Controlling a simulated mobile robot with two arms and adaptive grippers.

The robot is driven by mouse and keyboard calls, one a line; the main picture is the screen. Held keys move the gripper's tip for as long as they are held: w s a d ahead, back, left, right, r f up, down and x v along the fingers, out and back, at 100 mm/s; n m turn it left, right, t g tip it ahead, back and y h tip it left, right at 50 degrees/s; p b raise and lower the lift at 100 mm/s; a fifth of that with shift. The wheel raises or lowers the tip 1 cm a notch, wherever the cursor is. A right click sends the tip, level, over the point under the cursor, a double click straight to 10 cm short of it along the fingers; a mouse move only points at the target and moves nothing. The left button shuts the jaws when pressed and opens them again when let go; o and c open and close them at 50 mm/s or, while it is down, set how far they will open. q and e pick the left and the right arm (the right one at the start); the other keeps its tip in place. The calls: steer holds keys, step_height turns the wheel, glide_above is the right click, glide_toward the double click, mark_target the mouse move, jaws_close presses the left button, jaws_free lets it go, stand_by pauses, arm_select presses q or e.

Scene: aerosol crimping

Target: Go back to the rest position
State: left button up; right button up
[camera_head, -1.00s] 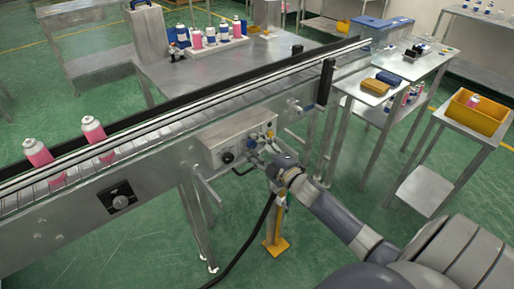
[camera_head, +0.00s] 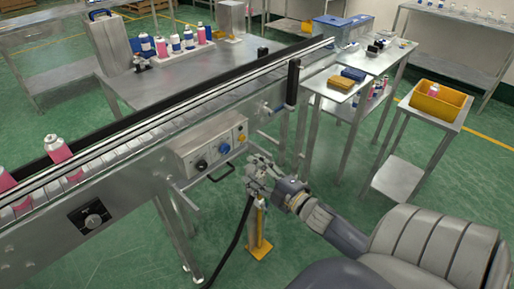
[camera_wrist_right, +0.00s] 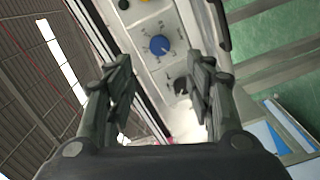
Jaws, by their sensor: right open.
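My right gripper (camera_head: 258,172) is in front of the conveyor's control box (camera_head: 212,148), a little to its lower right in the head view. In the right wrist view its two fingers (camera_wrist_right: 160,90) stand apart with nothing between them. Beyond them that view shows the control panel with a blue knob (camera_wrist_right: 159,45). The box also shows a black knob (camera_head: 201,165) in the head view. My right arm comes in from the lower right. My left gripper is not in view.
The conveyor (camera_head: 130,165) runs diagonally and carries pink cans (camera_head: 57,149). A yellow foot post (camera_head: 259,232) stands below my gripper. Side tables (camera_head: 330,92) and a stand with a yellow bin (camera_head: 439,100) are to the right. Green floor is open between them.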

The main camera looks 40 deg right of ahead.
steer(key=shift+s, duration=0.25)
stand_by(0.4)
